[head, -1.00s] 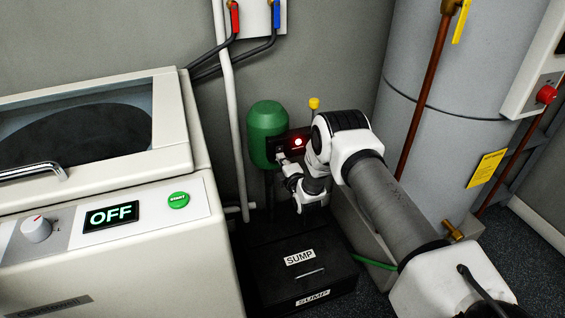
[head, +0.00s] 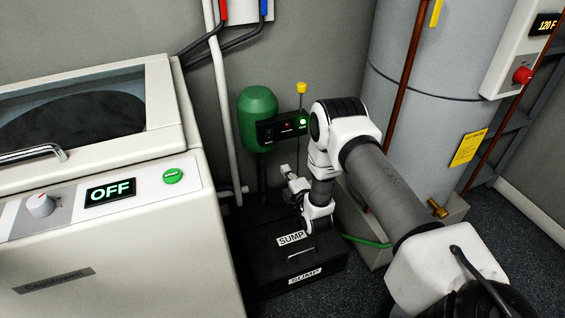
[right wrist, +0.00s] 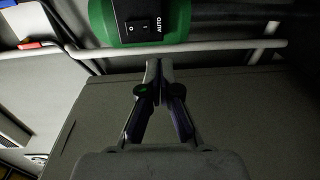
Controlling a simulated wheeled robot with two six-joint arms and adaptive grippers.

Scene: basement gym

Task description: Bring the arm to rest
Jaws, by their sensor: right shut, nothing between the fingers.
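My right arm reaches in from the lower right in the head view. Its gripper (head: 288,172) hangs in front of the wall, below the green pump's black control box (head: 283,131) and above the black sump box. In the right wrist view the fingertips (right wrist: 159,66) are together with nothing between them, just below the green pump body (right wrist: 98,18) and its black switch marked AUTO (right wrist: 143,25). The gripper is apart from the switch. A green light glows at the right of the control box. My left gripper is not in view.
The black sump box (head: 262,268) stands on the floor under the gripper. A washer (head: 120,255) reading OFF is at left. A grey tank (head: 430,75) with copper pipes stands at right. A white pipe (head: 221,95) runs down the wall.

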